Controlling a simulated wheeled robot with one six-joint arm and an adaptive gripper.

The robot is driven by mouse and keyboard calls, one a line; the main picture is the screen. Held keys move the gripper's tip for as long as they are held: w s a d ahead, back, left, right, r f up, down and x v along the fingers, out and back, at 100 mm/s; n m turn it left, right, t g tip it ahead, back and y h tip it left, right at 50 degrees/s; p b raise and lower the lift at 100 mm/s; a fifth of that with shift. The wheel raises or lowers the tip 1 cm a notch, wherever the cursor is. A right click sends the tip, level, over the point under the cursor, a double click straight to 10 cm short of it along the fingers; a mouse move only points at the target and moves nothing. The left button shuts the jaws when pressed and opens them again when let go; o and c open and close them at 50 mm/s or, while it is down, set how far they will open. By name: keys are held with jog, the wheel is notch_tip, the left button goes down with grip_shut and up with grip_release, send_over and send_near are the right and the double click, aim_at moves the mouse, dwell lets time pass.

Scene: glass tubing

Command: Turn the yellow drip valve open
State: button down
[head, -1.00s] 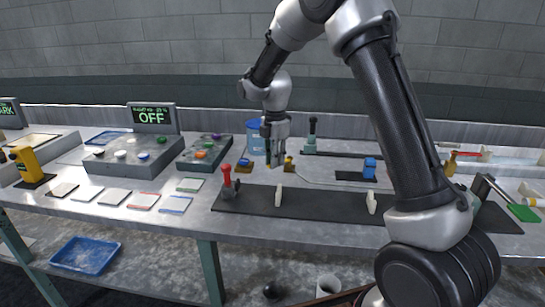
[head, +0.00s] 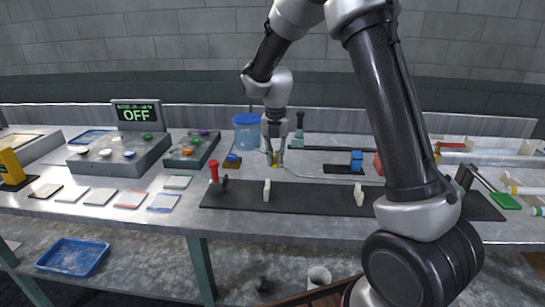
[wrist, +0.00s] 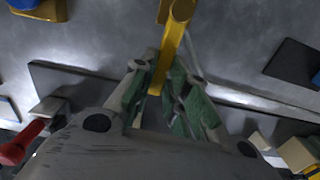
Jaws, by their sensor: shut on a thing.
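The yellow drip valve (head: 275,164) stands on the bench behind the black rail, mostly hidden by my fingers in the head view. In the wrist view its yellow lever or body (wrist: 170,48) runs from the top edge down between my fingers. My gripper (head: 276,159) points down at the valve. In the wrist view my gripper (wrist: 160,98) has its green-padded fingers on either side of the yellow part, shut on it. The lower end of the yellow part and the contact are partly hidden.
A blue bucket (head: 246,132) stands behind left, and a small blue-and-yellow piece (head: 233,160) sits left of my gripper. A red-handled clamp (head: 214,172) stands on the black rail (head: 310,198) in front. A blue block (head: 357,160) is to the right. The display reads OFF.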

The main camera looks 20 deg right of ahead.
aim_at(276, 161)
jog(key=shift+d, duration=0.15)
dwell(0.4)
jog(key=c, duration=1.4)
grip_release()
notch_tip(276, 161, up, 12)
